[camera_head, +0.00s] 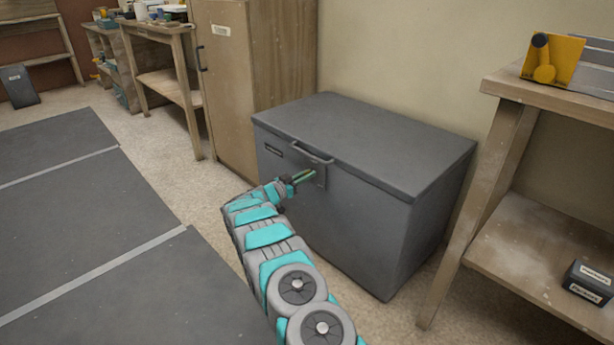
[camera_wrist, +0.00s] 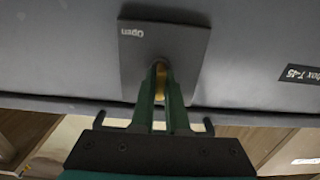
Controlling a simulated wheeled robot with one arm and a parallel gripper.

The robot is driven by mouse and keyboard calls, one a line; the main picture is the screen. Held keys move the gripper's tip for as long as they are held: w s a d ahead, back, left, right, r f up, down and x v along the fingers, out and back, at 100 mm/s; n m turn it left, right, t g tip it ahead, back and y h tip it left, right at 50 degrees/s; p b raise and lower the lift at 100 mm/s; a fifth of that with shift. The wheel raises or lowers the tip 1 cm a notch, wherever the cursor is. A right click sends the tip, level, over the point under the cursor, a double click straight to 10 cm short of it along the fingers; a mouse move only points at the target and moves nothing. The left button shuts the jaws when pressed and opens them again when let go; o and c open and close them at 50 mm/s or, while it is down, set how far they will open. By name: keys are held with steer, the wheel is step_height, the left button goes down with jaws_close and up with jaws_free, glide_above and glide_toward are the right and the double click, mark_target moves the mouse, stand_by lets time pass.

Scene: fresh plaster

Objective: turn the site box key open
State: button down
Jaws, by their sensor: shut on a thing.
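The site box (camera_head: 380,140) is a large dark grey chest with its lid down, standing against the wall. On its front is a lock plate (camera_head: 320,178) below a bar handle (camera_head: 306,155). In the wrist view the lock plate (camera_wrist: 190,50) carries the word "Open" and appears upside down. My gripper (camera_head: 300,178) reaches the plate. In the wrist view my gripper (camera_wrist: 160,92) has its green fingers shut on a small yellow key (camera_wrist: 161,78) at the plate. Most of the key is hidden between the fingers, so its turn angle cannot be told.
A tall wooden cabinet (camera_head: 228,85) stands left of the box. A wooden shelf unit (camera_head: 550,262) stands close on the right, with a yellow object (camera_head: 553,58) on top and a dark labelled box (camera_head: 590,280) below. Dark mats (camera_head: 75,210) cover the floor at left.

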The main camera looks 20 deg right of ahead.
steer(key=shift+a+m+b, duration=0.1)
steer(key=shift+m+b, duration=0.2)
steer(key=shift+b, duration=0.05)
steer(key=shift+f+m+b, duration=0.2)
steer(key=shift+m+b, duration=0.55)
steer(key=shift+m, duration=0.25)
steer(key=m+b, duration=0.4)
steer(key=shift+s+f, duration=0.15)
steer(key=shift+s, duration=0.05)
steer(key=shift+s+f+m+b, duration=0.15)
steer(key=shift+m+b, duration=2)
steer(key=shift+m, duration=2.15)
steer(key=shift+w+f+m+b, duration=0.1)
steer(key=shift+m+b, duration=2.05)
steer(key=shift+m, duration=2.15)
steer(key=c, duration=0.9)
jaws_free()
steer(key=shift+s, duration=0.1)
